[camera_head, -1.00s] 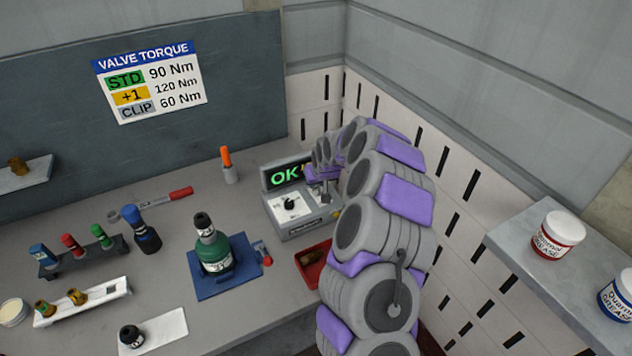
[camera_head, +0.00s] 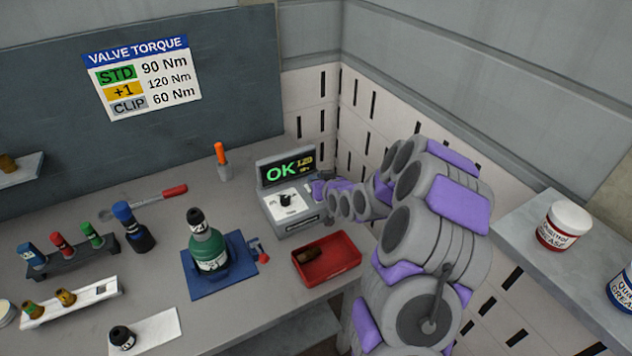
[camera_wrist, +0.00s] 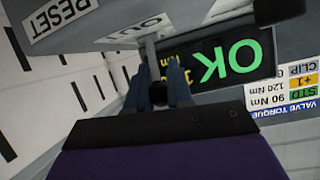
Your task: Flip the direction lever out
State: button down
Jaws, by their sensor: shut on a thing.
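The tester box (camera_head: 288,228) stands at the back of the bench. Its screen (camera_head: 287,168) reads a green OK with small yellow figures beside it. The direction lever shows in the wrist view as a thin grey stem (camera_wrist: 151,52) beside the OUT label (camera_wrist: 150,22), with a dark round end (camera_wrist: 158,94) between my fingers. My gripper (camera_head: 316,188) is at the right side of the box, below the screen's right end. In the wrist view my gripper (camera_wrist: 158,82) is shut on the lever. The lever is hidden by my gripper in the head view.
A red tray (camera_head: 345,262) with a dark brown part lies in front of the box, close to my arm. A green bottle-shaped valve (camera_head: 206,247) stands on a blue mat (camera_head: 186,283). An orange-topped holder (camera_head: 224,172) is left of the box. A RESET label (camera_wrist: 62,18) shows in the wrist view.

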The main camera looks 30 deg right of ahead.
jog(key=shift+s+f+t, duration=0.1)
jog(key=shift+s+t, duration=0.1)
jog(key=shift+t, duration=0.2)
dwell(0.3)
jog(key=c, duration=1)
grip_release()
jog(key=shift+c, duration=0.2)
